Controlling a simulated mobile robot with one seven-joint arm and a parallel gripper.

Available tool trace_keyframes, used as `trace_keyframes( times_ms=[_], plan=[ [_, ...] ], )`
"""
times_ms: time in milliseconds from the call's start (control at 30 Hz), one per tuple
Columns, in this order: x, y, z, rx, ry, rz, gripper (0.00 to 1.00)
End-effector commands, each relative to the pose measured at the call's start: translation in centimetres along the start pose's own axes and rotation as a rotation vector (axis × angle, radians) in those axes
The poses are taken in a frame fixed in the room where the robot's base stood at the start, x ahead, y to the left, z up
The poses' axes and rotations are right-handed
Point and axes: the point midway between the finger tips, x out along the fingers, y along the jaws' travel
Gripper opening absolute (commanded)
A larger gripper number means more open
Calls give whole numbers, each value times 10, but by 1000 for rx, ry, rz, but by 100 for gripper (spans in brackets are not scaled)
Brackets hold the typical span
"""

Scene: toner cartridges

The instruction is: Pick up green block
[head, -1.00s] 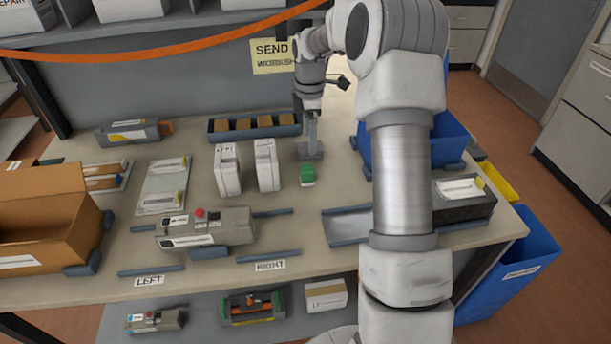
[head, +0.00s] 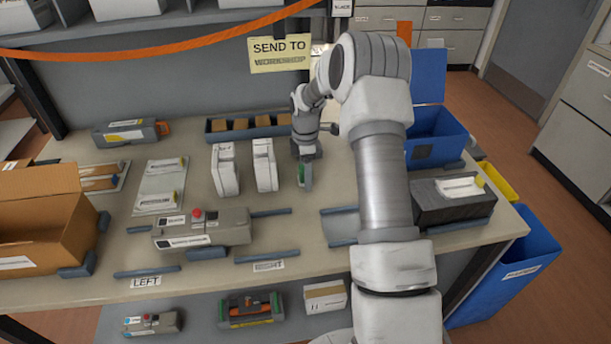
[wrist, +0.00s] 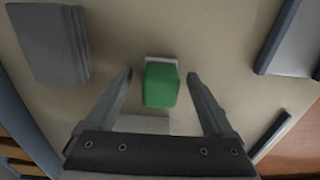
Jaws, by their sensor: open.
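The green block (wrist: 161,85) stands on the bench between the two open fingers of my gripper (wrist: 160,77) in the wrist view. It has a pale part at its far end. A clear gap shows between the block and each finger.
White upright cartridges (head: 265,165) stand just left of the block. A tray of brown blocks (head: 245,128) lies behind. A grey machine with a red button (head: 203,232) sits front left. A blue bin (head: 437,135) and a dark box (head: 453,205) are to the right.

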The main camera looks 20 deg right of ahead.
Motion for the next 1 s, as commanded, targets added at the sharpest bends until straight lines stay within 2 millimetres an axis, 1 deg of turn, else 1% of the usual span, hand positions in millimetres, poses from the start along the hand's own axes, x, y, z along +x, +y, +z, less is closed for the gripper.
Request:
trace_keyframes(
  times_ms=[33,200,233,367,400,467,500,567,600,667,700,1000],
  plan=[
    [3,0,0,0,0,0,88],
    [3,0,0,0,0,1,88],
    [3,0,0,0,0,1,86],
    [3,0,0,0,0,1,62],
    [3,0,0,0,0,1,55],
    [3,0,0,0,0,1,44],
    [3,0,0,0,0,1,37],
    [3,0,0,0,0,1,26],
    [3,0,0,0,0,1,19],
    [3,0,0,0,0,1,8],
    [3,0,0,0,0,1,1],
    [1,0,0,0,0,1,0]
  ],
)
